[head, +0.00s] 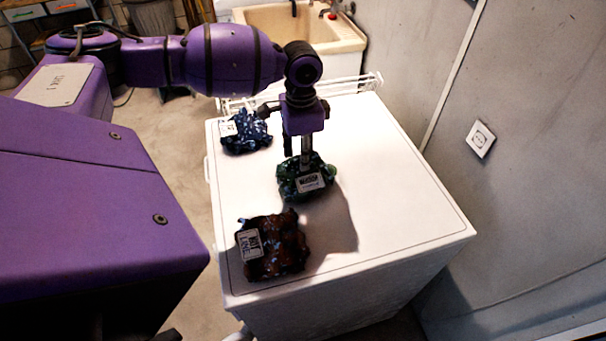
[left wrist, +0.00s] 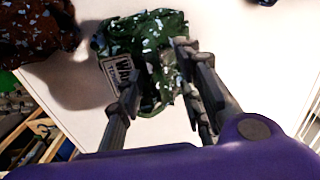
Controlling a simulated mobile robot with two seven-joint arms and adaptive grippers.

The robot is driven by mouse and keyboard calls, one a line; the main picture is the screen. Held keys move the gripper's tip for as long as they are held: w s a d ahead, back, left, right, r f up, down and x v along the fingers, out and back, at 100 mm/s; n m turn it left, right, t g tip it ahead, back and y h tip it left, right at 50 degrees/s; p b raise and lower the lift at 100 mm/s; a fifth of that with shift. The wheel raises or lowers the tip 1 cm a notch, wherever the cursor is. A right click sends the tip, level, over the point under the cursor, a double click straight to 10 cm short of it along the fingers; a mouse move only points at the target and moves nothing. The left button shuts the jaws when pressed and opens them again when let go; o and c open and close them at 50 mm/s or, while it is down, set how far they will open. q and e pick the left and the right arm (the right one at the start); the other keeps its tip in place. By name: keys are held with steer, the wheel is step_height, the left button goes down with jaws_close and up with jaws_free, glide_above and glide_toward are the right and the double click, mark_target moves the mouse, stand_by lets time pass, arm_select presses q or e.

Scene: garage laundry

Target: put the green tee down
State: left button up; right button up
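The green tee (head: 307,183) is a crumpled dark green bundle with pale flecks and a white printed label, over the middle of the white appliance top (head: 390,200). My left gripper (head: 305,160) points down onto it. In the left wrist view the green tee (left wrist: 150,38) is bunched between the two fingers (left wrist: 158,75), which are closed on it with cloth between them. A shadow falls to one side of the tee, and it looks slightly above the surface. Its underside is hidden. My right gripper is not in view.
A dark blue speckled garment (head: 246,131) lies at the back left of the top, and a brown-red one (head: 272,248) at the front left. A white wire rack (head: 345,87) and a sink (head: 300,28) stand behind. The right side of the top is clear.

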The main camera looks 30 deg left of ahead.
mark_target(302, 177)
arm_select(q)
jaws_close()
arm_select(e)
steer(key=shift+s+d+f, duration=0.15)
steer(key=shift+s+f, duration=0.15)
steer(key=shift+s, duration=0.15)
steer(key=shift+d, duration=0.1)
arm_select(q)
steer(key=shift+r, duration=0.45)
step_height(302, 177, up, 2)
steer(key=shift+r, duration=0.15)
steer(key=s+d+r+p, duration=0.1)
steer(key=s+d+r, duration=0.6)
steer(key=s+r, duration=0.2)
steer(key=s, duration=0.2)
steer(key=shift+s+d+r+p, duration=0.3)
steer(key=shift+s+d+r, duration=0.05)
steer(key=shift+d+r, duration=0.05)
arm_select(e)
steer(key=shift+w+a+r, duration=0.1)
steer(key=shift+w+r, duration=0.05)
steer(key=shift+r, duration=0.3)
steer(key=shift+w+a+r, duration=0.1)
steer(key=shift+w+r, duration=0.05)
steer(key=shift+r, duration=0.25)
